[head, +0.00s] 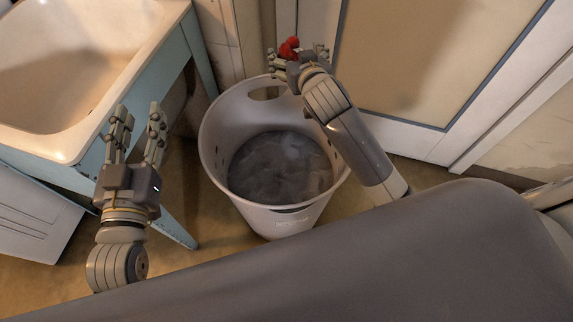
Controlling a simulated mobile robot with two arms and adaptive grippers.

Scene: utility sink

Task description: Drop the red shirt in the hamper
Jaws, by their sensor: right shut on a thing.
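The hamper (215,135) is a white round bin with hand holes in its rim, standing on the floor in the middle of the view. Dark grey cloth lies in its bottom. My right gripper (292,52) is over the far rim of the hamper, shut on the red shirt. Only a small bunched part of the red shirt (289,46) shows, between and above the fingers; the rest is hidden. My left gripper (137,122) is left of the hamper, with its fingers spread apart, open and empty.
A utility sink (75,130) with a cream basin and light blue frame stands at the upper left. A blue leg of it reaches the floor beside the hamper. A white panelled door or wall (420,60) is behind on the right. A white box-like unit (35,220) is at the left.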

